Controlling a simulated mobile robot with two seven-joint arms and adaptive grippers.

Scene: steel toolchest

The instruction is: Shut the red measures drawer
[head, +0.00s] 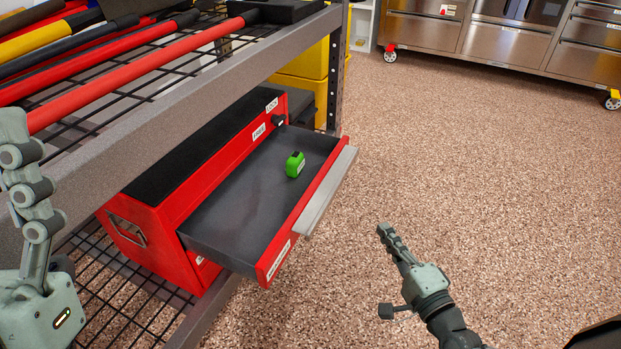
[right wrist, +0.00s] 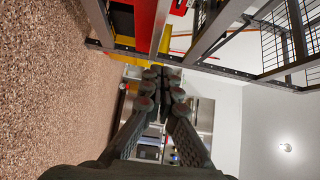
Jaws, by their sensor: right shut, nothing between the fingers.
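The red toolchest (head: 188,215) has a black top and stands on the wire lower shelf. Its measures drawer (head: 268,262) is pulled out toward the right, with a grey inside and a silver handle strip along its front. A green tape measure (head: 295,164) lies in it. My right gripper (head: 384,232) is shut and empty, in front of the drawer, to the right of its face and apart from it. It also shows in the right wrist view (right wrist: 165,76). My left gripper (head: 14,130) is at the left edge, beside the rack; I cannot tell its opening.
The rack's grey upper beam (head: 180,105) crosses above the chest. Long-handled tools, including a red-handled hammer (head: 150,72), lie on the upper shelf. A yellow bin (head: 306,66) is behind the chest. Steel cabinets (head: 505,40) stand far back. The floor right of the drawer is clear.

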